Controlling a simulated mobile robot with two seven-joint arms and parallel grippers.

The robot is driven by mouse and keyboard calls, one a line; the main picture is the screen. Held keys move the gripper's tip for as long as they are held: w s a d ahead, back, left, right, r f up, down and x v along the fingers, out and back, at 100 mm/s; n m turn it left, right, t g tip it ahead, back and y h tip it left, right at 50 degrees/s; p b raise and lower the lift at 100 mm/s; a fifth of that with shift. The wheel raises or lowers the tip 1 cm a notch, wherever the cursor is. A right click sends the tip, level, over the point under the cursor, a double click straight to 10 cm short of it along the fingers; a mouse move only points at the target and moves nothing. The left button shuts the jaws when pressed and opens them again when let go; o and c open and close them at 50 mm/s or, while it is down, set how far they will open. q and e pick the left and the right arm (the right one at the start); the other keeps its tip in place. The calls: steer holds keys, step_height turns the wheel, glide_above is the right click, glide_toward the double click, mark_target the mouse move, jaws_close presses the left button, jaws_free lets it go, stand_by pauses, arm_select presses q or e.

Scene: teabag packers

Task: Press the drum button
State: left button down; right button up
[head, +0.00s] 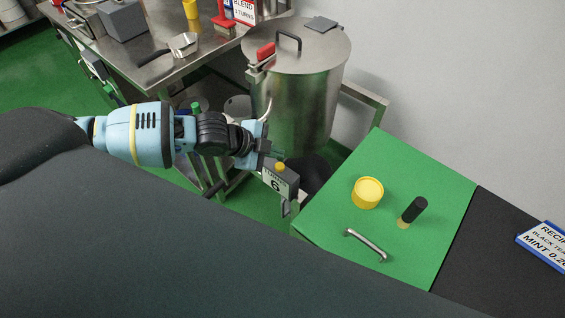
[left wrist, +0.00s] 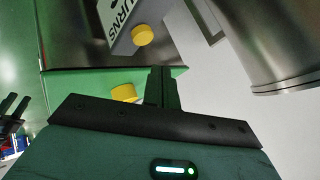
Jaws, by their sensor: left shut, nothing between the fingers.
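The drum (head: 306,95) is a large steel cylinder with a lid and black handle, and it stands beyond my left gripper. A small grey box (head: 281,181) with a display reading 6 carries a round yellow button (head: 280,167) on top. In the left wrist view the button (left wrist: 142,35) and part of the box's "TURNS" label (left wrist: 122,13) show just past the fingertips. My left gripper (head: 274,154) is shut and empty, close beside the button. In the wrist view its fingertips (left wrist: 160,70) look apart from the button.
A steel table (head: 150,70) with a scoop (head: 184,44) stands at the upper left. The drum's wall is close behind the box.

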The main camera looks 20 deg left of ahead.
mark_target(280, 166)
arm_select(q)
steer(key=shift+f, duration=1.05)
arm_select(e)
steer(key=shift+s+a+f, duration=0.25)
steer(key=shift+f, duration=0.15)
steer(key=shift+d, duration=0.15)
stand_by(0.4)
arm_select(q)
steer(key=shift+f, duration=0.1)
stand_by(0.3)
steer(key=shift+f+b, duration=0.3)
steer(key=shift+f, duration=0.05)
arm_select(e)
steer(key=shift+s+f, duration=0.1)
